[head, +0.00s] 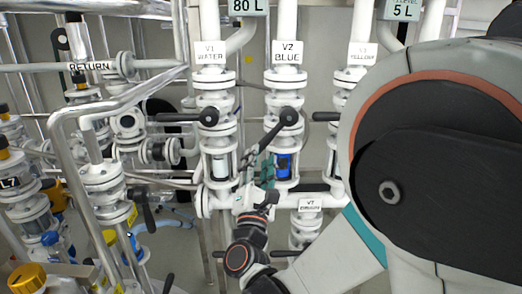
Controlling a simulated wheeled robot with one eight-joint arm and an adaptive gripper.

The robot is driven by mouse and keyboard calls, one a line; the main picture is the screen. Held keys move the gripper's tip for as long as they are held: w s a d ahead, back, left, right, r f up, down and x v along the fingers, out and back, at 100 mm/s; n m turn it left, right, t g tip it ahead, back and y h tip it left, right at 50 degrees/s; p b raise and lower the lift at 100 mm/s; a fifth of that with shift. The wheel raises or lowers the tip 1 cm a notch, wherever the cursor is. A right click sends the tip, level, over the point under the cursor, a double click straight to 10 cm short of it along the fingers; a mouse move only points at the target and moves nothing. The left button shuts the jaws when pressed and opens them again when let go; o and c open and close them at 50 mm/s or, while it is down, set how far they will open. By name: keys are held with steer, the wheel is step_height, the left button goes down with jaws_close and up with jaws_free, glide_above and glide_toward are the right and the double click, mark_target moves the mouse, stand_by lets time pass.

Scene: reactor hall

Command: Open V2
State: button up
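Valve V2 (284,101) is on the middle white vertical pipe, under a label reading V2 BLUE (288,52). Its black lever (277,130) runs at a slant from its pivot at the upper right down to the lower left. Below it a sight glass (284,167) shows blue. My gripper (258,163) is just below the lever's lower end, in front of the pipes and left of the sight glass. Its fingers point up. The fingers are small and overlap the pipework, so I cannot tell whether they touch the lever or how far apart they are.
Valve V1's lever (183,117) lies level, pointing left, close beside V2. The V3 YELLOW label (362,54) and its pipe are partly hidden by my arm. A V7 label (310,204) sits below. Pipes and a RETURN line (90,67) crowd the left.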

steer(key=d+v, duration=0.1)
steer(key=v, duration=0.5)
steer(key=shift+s+a, duration=0.2)
steer(key=shift+a, duration=0.3)
